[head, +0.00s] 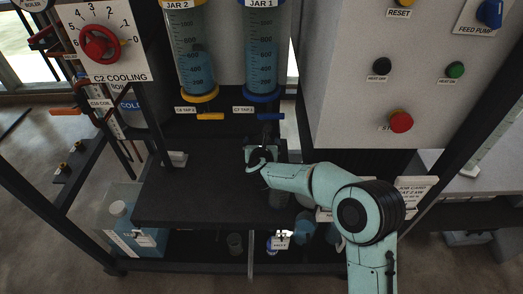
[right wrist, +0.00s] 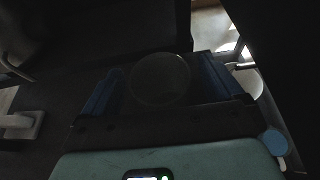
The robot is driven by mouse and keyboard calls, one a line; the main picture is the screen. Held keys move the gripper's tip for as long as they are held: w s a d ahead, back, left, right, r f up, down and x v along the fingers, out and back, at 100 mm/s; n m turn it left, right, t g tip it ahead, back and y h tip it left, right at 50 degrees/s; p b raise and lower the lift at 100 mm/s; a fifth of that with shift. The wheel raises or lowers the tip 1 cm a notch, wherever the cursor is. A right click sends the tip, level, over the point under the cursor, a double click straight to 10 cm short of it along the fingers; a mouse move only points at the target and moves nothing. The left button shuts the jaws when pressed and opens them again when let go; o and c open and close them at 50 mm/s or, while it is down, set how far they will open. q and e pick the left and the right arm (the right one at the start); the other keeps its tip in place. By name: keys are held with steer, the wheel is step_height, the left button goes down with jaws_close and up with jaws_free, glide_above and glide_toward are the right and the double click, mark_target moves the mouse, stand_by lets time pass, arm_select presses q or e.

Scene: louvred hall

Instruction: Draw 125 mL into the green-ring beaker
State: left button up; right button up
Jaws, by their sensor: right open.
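Two graduated jars with blue liquid hang above the dark shelf: JAR 2 (head: 191,50) with a yellow base ring and JAR 1 (head: 261,50) with a blue base ring. An orange tap handle (head: 210,117) and a blue tap handle (head: 243,117) sit below them. My right gripper (head: 262,157) is over the shelf below JAR 1. In the right wrist view its blue-padded fingers (right wrist: 168,85) are apart, with the round rim of a clear vessel (right wrist: 160,78) between them. No green ring is discernible on it; contact cannot be told. My left gripper is out of view.
The dark shelf (head: 190,205) is mostly clear on the left. A lower shelf holds a clear beaker (head: 235,243) and other vessels. A blue-filled container (head: 135,235) stands at lower left. A control panel (head: 350,100) with buttons rises at the right.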

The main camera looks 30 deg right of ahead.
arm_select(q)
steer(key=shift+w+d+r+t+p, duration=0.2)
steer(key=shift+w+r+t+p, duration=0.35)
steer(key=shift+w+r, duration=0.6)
arm_select(e)
steer(key=v, duration=1.1)
steer(key=shift+s, duration=0.1)
